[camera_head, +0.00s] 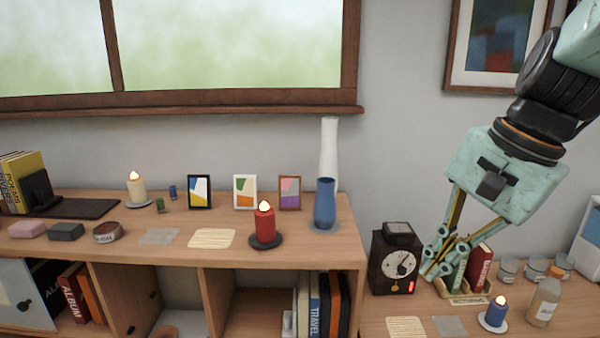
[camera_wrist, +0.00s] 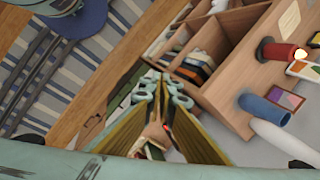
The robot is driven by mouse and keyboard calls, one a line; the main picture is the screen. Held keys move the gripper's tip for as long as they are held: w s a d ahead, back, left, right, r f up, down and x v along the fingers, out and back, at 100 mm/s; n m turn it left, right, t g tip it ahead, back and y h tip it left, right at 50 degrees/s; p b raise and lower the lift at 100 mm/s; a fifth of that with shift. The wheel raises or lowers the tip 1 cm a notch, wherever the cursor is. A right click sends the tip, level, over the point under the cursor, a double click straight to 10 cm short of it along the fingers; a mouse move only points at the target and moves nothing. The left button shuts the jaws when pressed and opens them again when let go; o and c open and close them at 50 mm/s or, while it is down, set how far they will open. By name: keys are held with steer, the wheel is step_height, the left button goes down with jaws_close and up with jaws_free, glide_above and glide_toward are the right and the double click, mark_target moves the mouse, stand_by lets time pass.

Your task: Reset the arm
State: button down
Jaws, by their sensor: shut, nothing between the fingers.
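My gripper (camera_head: 436,268) hangs at the right in the head view, pointing down, with its fingers together and nothing held. It is in front of or just above the lower shelf, between the dark clock (camera_head: 397,258) and a red book (camera_head: 479,268). In the wrist view my gripper (camera_wrist: 165,88) shows at the centre with its fingers closed. Whether the fingertips touch the books or their holder cannot be told.
A blue vase (camera_head: 325,204) and a red candle (camera_head: 264,225) stand on the upper shelf. A blue candle (camera_head: 496,313) and a bottle (camera_head: 544,301) stand right of my gripper. A framed picture (camera_head: 492,45) hangs behind my arm.

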steer(key=s+a+n+t+h, duration=0.1)
steer(key=s+a+n+h, duration=0.1)
steer(key=s+n, duration=0.9)
steer(key=shift+s+h+b, duration=0.3)
steer(key=shift+s+b, duration=0.1)
steer(key=shift+s, duration=3.45)
steer(key=shift+a+r, duration=0.1)
